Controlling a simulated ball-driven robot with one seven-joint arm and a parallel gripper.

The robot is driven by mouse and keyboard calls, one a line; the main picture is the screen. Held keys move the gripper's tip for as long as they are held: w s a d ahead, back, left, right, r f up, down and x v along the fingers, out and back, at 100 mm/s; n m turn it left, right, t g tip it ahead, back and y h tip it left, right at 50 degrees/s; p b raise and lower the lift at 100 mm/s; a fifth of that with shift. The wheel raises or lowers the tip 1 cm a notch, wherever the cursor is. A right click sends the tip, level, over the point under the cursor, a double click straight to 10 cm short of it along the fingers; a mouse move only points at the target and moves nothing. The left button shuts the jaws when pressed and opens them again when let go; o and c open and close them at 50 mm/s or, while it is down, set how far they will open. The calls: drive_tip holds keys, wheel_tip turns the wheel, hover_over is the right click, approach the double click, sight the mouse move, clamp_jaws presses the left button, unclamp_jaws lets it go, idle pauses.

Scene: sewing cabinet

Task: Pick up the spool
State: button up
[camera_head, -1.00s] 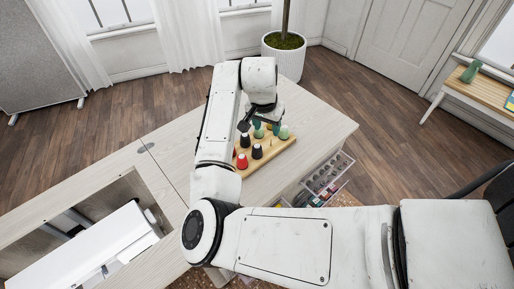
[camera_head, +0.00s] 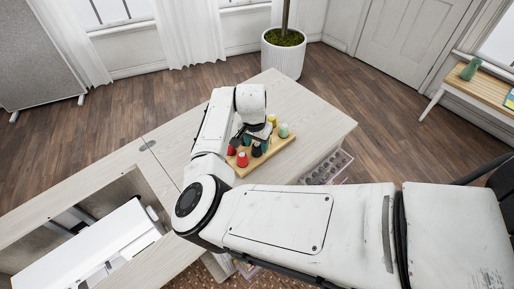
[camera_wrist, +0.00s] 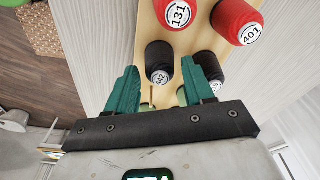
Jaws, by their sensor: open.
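Several thread spools stand on a light wooden board on the table. In the wrist view a black spool (camera_wrist: 159,58) shows between the tips of my open gripper (camera_wrist: 160,78), with its labelled top toward the camera. I cannot tell how deep it sits between the teal fingers. A second dark spool (camera_wrist: 209,67) is partly hidden by the right finger. Two red spools, one marked 131 (camera_wrist: 178,12) and one marked 401 (camera_wrist: 238,20), stand beyond. In the head view a black spool (camera_head: 256,150), a red spool (camera_head: 242,160) and a green spool (camera_head: 284,130) show by my gripper.
The wooden board (camera_head: 277,149) lies on the pale table (camera_head: 318,128), which is bare to the right. An open drawer or tray (camera_head: 327,168) juts out at the table's front. A sewing machine (camera_head: 95,248) sits in a recess at left. A potted plant (camera_head: 284,55) stands behind.

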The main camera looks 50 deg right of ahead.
sight(257, 146)
drive_tip(key=shift+d+f, duration=0.15)
drive_tip(key=shift+f, duration=1)
drive_tip(key=shift+c, duration=0.4)
drive_tip(key=c, duration=0.7)
wheel_tip(257, 146, up, 10)
drive_tip(key=shift+r+b, duration=0.1)
drive_tip(key=shift+b, duration=0.4)
